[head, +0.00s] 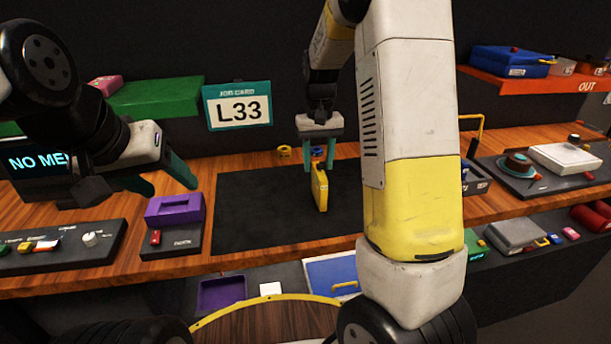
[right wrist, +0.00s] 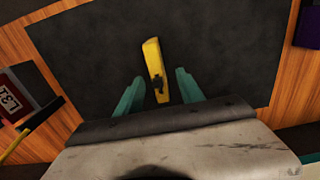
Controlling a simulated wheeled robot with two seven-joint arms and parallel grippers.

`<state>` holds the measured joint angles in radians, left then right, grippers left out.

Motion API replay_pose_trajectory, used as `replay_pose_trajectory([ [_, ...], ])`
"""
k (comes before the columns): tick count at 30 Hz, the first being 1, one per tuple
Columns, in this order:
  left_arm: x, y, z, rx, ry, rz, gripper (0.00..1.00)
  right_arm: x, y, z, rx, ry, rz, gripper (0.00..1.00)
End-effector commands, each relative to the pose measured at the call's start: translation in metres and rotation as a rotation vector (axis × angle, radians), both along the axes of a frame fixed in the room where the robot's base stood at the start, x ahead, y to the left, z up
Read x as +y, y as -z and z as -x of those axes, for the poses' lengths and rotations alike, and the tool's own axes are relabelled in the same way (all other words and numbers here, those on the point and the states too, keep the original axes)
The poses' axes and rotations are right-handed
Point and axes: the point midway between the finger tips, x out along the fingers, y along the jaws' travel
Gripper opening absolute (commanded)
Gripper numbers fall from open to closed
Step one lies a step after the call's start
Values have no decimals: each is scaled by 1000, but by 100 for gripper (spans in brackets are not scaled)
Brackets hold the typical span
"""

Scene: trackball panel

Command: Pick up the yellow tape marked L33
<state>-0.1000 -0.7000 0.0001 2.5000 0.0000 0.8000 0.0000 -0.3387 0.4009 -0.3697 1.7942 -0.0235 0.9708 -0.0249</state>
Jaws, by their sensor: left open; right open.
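A narrow yellow piece (head: 320,187), which looks like the tape, stands on the dark mat (head: 255,205). In the right wrist view the yellow piece (right wrist: 152,55) carries a small black part; no L33 mark is readable on it. My right gripper (head: 318,158) points down just above it, open. In the right wrist view its fingertips (right wrist: 160,77) are on either side of the piece's near end, with gaps. My left gripper (head: 166,180) is open and empty, left of the mat above the purple box. A job card (head: 238,106) reads L33.
A purple box (head: 175,208) and a switch panel (head: 60,246) stand to the left. A red label ending in L31 or similar (right wrist: 12,98) shows in the right wrist view. My right arm hides part of the bench.

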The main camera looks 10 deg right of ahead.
Motion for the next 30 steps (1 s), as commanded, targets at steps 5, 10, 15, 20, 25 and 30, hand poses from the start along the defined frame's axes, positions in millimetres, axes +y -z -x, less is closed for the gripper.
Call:
replay_pose_trajectory([
  [5, 0, 0, 0, 0, 0, 0, 59, -1, 22, 1, 3, -1, 0, 45],
  [10, 0, 0, 0, 0, 0, 0, 59, -4, 48, 2, 4, 0, 0, 45],
  [15, 0, 0, 0, 0, 0, 0, 59, -4, 61, 1, 0, -1, 0, 45],
  [20, 0, 0, 0, 0, 0, 0, 59, -4, 62, 1, -1, -1, -1, 45],
  [25, 0, 0, 0, 0, 0, 0, 59, -4, 62, 1, -1, -1, -1, 24],
  [30, 0, 0, 0, 0, 0, 0, 59, -4, 61, 1, -1, -1, -1, 0],
])
